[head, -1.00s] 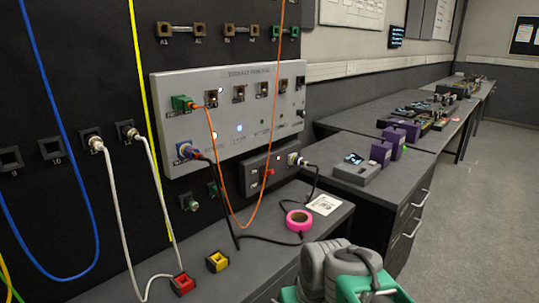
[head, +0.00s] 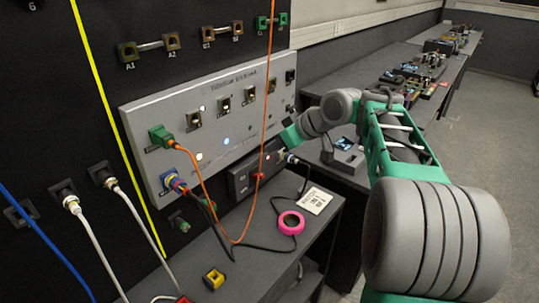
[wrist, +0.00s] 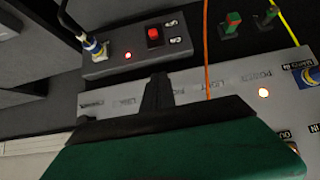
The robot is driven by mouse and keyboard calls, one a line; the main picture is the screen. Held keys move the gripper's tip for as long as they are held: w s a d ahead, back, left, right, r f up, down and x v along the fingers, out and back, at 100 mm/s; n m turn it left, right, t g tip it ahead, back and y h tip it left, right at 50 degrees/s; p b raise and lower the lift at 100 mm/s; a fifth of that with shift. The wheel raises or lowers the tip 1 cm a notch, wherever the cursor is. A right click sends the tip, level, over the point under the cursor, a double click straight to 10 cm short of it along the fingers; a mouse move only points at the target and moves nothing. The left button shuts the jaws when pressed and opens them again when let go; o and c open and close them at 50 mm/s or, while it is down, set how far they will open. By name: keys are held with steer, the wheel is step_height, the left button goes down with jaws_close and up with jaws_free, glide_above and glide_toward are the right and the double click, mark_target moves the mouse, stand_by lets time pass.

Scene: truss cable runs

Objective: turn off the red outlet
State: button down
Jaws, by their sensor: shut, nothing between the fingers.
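The dark outlet box (wrist: 108,66) shows in the wrist view with a red rocker switch (wrist: 154,35) and a lit red lamp (wrist: 127,55). A plug with a black cable (wrist: 92,44) sits in its left end there. In the head view the box (head: 238,183) is mounted below the grey panel (head: 150,118); my arm and the orange cable partly cover that area. My gripper (wrist: 157,92) is shut and empty, in front of the grey panel in the wrist view, apart from the switch. In the head view its fingertips are hard to make out.
An orange cable (head: 213,190) hangs across the panel and near the box. A pink tape roll (head: 291,222), a white card (head: 315,200) and a yellow block (head: 214,278) lie on the desk below. White cables (head: 92,240) hang at left.

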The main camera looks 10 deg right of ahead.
glide_above(258, 176)
steer(key=w, duration=0.1)
step_height(258, 176, down, 6)
steer(key=shift+w+f, duration=0.1)
steer(key=shift+f, duration=0.1)
steer(key=shift+s+d+f, duration=0.3)
steer(key=shift+s+f, duration=0.05)
steer(key=shift+f, duration=0.2)
steer(key=shift+s+d+f, duration=0.3)
steer(key=shift+s+f, duration=0.05)
steer(key=shift+f, duration=0.2)
steer(key=shift+s+d+f, duration=0.15)
steer(key=shift+f, duration=0.35)
steer(key=shift+s+f, duration=0.1)
